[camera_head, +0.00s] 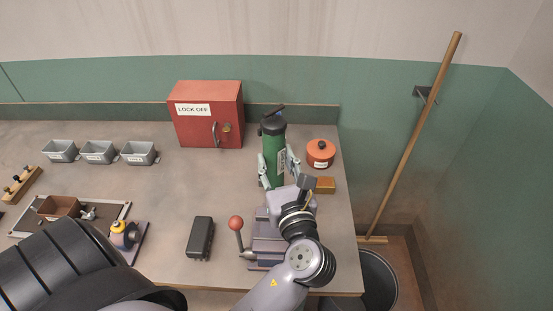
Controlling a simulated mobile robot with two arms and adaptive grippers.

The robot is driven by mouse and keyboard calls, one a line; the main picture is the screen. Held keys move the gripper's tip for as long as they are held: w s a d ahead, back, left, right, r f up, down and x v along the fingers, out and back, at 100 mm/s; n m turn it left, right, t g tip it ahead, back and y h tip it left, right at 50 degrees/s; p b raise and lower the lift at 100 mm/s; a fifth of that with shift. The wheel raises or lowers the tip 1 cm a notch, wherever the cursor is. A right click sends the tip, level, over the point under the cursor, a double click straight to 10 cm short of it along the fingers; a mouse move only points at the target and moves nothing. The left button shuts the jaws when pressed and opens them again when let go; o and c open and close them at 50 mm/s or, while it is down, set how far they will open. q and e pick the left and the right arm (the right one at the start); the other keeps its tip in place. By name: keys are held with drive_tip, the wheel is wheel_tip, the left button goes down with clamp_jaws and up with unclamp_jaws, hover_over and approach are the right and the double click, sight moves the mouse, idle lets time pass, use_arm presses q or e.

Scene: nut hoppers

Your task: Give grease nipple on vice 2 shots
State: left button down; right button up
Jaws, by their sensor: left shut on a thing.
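My left gripper (278,166) is shut around a green cylinder (273,142) with a black top and a pale label. The cylinder stands upright between its silver fingers, behind the vice from my side. A grey-purple vice (264,246) with a red ball-ended lever (236,223) sits near the bench's front edge, partly hidden by my left arm. I cannot make out the grease nipple. I cannot tell whether the cylinder touches the bench. My right gripper is out of view.
A red "LOCK OFF" box (205,112) stands at the back. An orange lidded pot (320,152) and a brown block (325,185) are right of the cylinder. A black case (200,238) lies left of the vice. Grey bins (97,151) stand farther left. The bench middle is clear.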

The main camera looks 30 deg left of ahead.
use_arm(q)
drive_tip(key=shift+f+p, duration=0.1)
drive_tip(key=shift+p, duration=0.3)
idle(0.4)
drive_tip(key=shift+f+b, duration=0.35)
drive_tip(key=shift+f, duration=0.75)
idle(0.9)
drive_tip(key=shift+r, duration=0.15)
drive_tip(key=shift+r+p, duration=1.25)
drive_tip(key=shift+p, duration=0.35)
drive_tip(key=shift+p, duration=0.35)
drive_tip(key=shift+f, duration=0.3)
idle(0.5)
